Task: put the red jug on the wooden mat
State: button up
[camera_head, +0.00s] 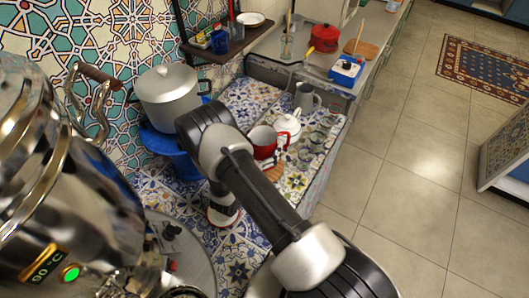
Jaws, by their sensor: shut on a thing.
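The red jug (263,141) has a pale inside and shows just right of my arm, above the tiled counter. My gripper (271,160) is partly hidden behind my arm link; a small dark part of it shows at the jug's lower side, shut on the jug. The wooden mat (275,173) shows as a small brown patch just below the jug; the rest of it is hidden. Whether the jug's base touches the mat cannot be seen.
A white teapot (288,127) stands close right of the jug, with a grey pitcher (305,97) behind it and clear glasses (317,138) to the right. A large pot (168,94) on a blue stand is left. A shiny samovar (60,190) fills the left side.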

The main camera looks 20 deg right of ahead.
aim_at(270, 142)
jog(key=shift+f+b, duration=0.6)
jog(key=shift+f, duration=1.4)
jog(key=shift+f, duration=0.15)
jog(key=o, duration=1.3)
jog(key=shift+o, duration=0.2)
